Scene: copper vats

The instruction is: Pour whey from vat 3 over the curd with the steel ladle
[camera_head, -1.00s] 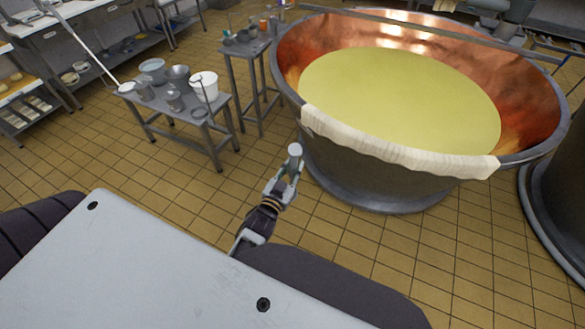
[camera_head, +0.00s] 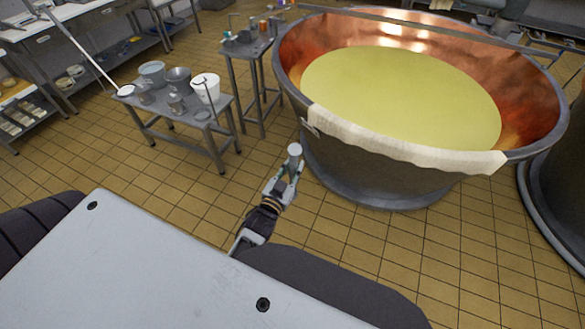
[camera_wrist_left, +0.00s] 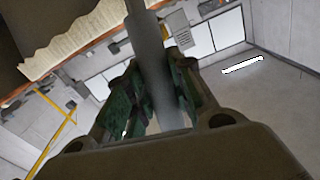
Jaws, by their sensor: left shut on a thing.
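The large copper vat (camera_head: 535,85) holds a smooth pale-yellow liquid (camera_head: 400,95); I cannot tell whey from curd in it, nor see a vat number. A cream cloth (camera_head: 400,150) hangs over its near rim and also shows in the left wrist view (camera_wrist_left: 75,45). My left gripper (camera_head: 289,172) is in front of the vat, outside its wall. It is shut on a grey rod (camera_head: 294,151), which runs between the fingers in the left wrist view (camera_wrist_left: 155,75). The rod may be the ladle handle; no bowl shows. My right gripper is out of view.
A low steel table (camera_head: 218,134) left of the vat carries bowls, pots and a white bucket (camera_head: 206,89). A taller small table (camera_head: 245,50) stands behind it. A long pale pole (camera_head: 80,48) slants at the upper left. Tiled floor (camera_head: 190,180) is clear between.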

